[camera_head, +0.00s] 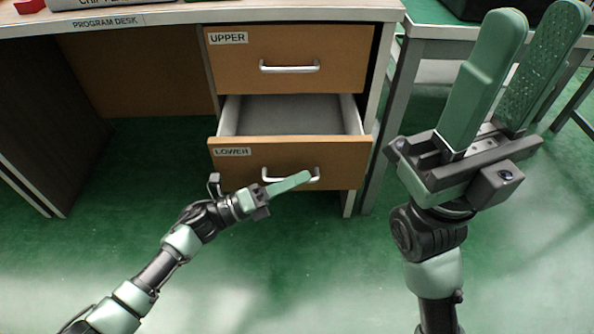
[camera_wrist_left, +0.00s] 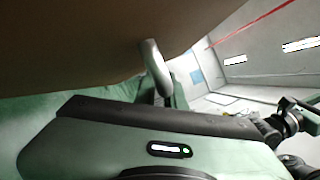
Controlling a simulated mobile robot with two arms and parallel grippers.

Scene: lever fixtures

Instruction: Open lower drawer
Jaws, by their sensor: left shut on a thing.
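The lower drawer (camera_head: 345,153), labelled LOWER, stands pulled partway out of the desk, and its empty grey inside shows. My left gripper (camera_head: 303,178) is at the front of this drawer, shut on its silver handle (camera_head: 316,173). The handle also shows in the left wrist view (camera_wrist_left: 154,68), running down behind the edge of my gripper body. The fingers partly cover the handle in the head view. My right gripper (camera_head: 525,70) is raised at the right, with its two fingers apart and nothing between them.
The upper drawer (camera_head: 345,45) above is closed, with its own silver handle (camera_head: 289,68). The program desk top (camera_head: 200,12) holds a book and a red object. A green-topped table (camera_head: 440,25) stands at the right. The green floor in front is clear.

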